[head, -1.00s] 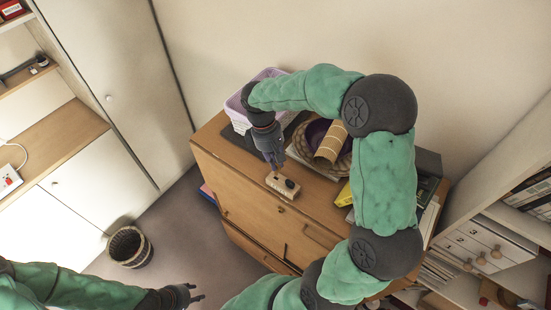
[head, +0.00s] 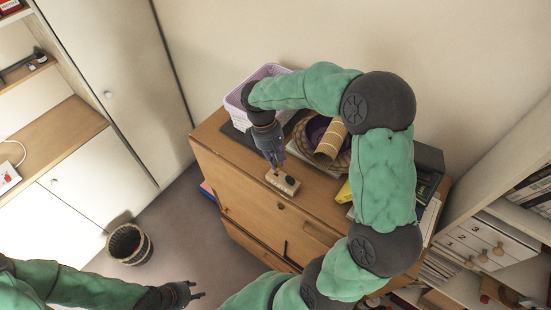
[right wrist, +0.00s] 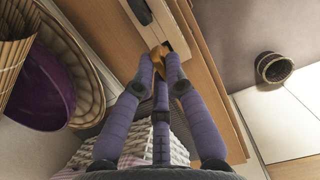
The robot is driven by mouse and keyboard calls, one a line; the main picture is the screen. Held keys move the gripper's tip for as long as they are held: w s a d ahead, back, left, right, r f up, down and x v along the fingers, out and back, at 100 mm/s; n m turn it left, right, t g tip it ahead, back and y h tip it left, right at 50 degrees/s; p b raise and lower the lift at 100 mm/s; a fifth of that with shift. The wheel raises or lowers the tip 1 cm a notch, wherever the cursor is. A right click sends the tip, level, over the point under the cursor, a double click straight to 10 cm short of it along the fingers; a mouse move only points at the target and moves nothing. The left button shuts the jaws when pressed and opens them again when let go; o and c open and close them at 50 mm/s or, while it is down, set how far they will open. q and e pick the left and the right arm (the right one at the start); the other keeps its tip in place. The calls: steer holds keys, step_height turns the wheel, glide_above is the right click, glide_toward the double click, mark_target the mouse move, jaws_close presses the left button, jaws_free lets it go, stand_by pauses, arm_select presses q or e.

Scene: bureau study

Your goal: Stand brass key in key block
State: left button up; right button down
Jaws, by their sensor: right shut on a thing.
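The key block (head: 284,184) is a small pale wooden block with a dark round piece on its right part, lying on top of the wooden bureau. My right gripper (head: 276,164) points down over the block's left end. In the right wrist view, its fingers (right wrist: 160,72) are shut on the brass key (right wrist: 158,52), a golden-orange piece at the fingertips. The key block (right wrist: 172,32) shows just beyond it. I cannot tell whether the key's lower end touches or enters the block. My left gripper (head: 196,291) is open and empty, low over the floor, away from the bureau.
A lilac basket (head: 236,108) stands behind the right gripper. A wicker basket with a purple bowl and a rolled mat (head: 331,141) is right of it. Books lie under my right arm. A waste basket (head: 129,245) stands on the floor.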

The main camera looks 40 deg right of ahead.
steer(key=shift+f+b, duration=0.95)
steer(key=shift+f, duration=0.5)
stand_by(1.8)
steer(key=c, duration=1.4)
jaws_free()
steer(key=shift+c, duration=0.2)
steer(key=o, duration=0.6)
steer(key=shift+c, duration=0.2)
steer(key=shift+r, duration=0.15)
steer(key=p+v, duration=0.6)
steer(key=v, duration=0.1)
steer(key=shift+r, duration=0.35)
